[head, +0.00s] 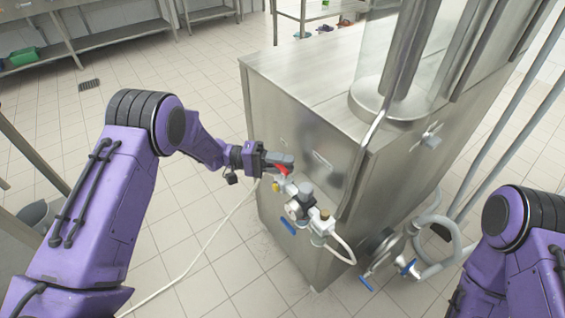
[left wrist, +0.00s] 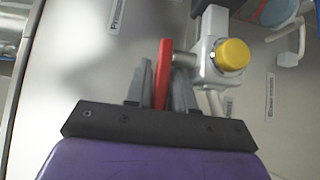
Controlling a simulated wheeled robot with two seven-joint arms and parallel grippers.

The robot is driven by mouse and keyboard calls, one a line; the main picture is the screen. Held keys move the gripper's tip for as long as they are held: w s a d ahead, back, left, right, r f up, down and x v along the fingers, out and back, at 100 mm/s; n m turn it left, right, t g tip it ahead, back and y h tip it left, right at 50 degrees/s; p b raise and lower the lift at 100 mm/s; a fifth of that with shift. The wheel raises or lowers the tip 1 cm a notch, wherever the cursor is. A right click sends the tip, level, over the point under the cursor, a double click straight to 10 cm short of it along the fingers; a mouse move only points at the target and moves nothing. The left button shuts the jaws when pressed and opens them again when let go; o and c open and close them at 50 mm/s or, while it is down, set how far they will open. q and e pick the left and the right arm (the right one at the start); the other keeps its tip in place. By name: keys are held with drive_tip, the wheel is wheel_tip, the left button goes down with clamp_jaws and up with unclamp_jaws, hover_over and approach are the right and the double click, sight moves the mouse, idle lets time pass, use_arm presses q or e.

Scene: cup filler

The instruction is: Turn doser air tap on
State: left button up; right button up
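The doser air tap has a red lever handle (head: 281,169) at the side of the steel machine. In the left wrist view the red handle (left wrist: 163,75) stands between my two grey fingers, with a pale metal fitting and a yellow knob (left wrist: 233,54) to its right. My left gripper (head: 279,162) is at the tap, its fingers close on both sides of the handle, and looks shut on it. The handle's lower part is hidden between the fingers. My right arm shows at the right edge of the head view, but its gripper is out of view.
The steel doser machine (head: 300,110) stands close beside the tap. A valve assembly (head: 302,205) with blue handles and a white hose sits just right of my left gripper. A pale hose (head: 215,235) runs across the tiled floor. Floor left of the machine is otherwise open.

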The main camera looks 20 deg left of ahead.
use_arm(q)
drive_tip(key=s+a+b, duration=0.1)
drive_tip(key=a, duration=0.9)
drive_tip(key=shift+a, duration=0.25)
drive_tip(key=shift+d, duration=0.1)
